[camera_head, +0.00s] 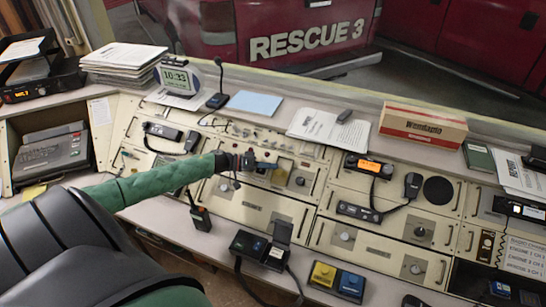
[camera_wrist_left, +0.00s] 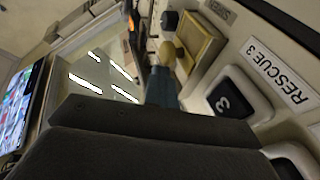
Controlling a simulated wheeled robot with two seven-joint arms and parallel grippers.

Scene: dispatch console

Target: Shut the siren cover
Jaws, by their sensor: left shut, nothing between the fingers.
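A small yellow square piece (camera_head: 281,174), which looks like the siren cover, is on the console's sloping panel. My left gripper (camera_head: 266,165) is shut and empty, just to the left of the yellow piece in the head view. In the left wrist view its blue-grey fingertips (camera_wrist_left: 162,80) are together, close to the knob; I cannot tell whether they touch. The right gripper is not in view.
An orange-screened radio (camera_head: 368,165) with a handset (camera_head: 412,184) is to the right. A boxed carton (camera_head: 422,124) and papers stand on the ledge behind.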

